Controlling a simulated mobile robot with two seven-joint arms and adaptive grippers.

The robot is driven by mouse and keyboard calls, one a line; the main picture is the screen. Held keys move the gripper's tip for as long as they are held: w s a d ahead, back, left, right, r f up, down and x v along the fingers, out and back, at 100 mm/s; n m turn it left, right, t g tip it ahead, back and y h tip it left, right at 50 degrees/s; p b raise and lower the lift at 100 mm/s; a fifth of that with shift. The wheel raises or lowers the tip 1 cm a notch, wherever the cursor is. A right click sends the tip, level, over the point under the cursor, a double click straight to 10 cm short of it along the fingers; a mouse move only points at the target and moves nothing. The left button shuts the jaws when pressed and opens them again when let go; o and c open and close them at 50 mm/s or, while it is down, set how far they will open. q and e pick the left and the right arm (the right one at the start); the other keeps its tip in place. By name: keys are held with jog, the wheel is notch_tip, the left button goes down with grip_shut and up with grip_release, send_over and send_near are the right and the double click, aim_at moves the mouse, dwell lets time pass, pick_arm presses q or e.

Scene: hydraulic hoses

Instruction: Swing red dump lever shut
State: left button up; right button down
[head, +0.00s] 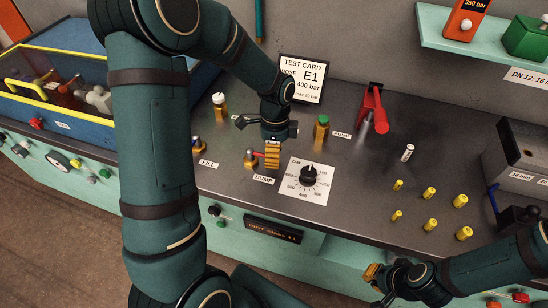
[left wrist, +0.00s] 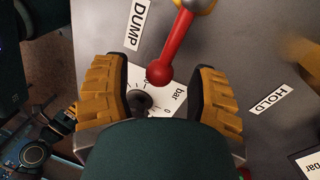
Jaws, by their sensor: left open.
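The red dump lever (left wrist: 172,50) sticks out from a metal valve at the top of the left wrist view, ending in a round red knob. In the head view the brass dump valve (head: 250,162) stands behind the DUMP label, with a bit of red lever (head: 259,153) showing beside my gripper. My left gripper (head: 272,155) is open, low over the bench. In the left wrist view the knob lies between its two yellow fingers (left wrist: 162,78), with visible space on both sides. My right gripper (head: 372,273) is at the front edge, its jaw gap unclear.
A dial (head: 309,175) on a white plate is right of the dump valve. A green-and-brass fitting (head: 321,130) and a larger red lever (head: 376,108) stand behind. The test card (head: 303,78) is at the back. Several brass fittings (head: 429,193) stand on the right.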

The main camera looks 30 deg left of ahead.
pick_arm(q)
jog(key=shift+s+f, duration=0.1)
jog(key=shift+f, duration=0.35)
grip_shut()
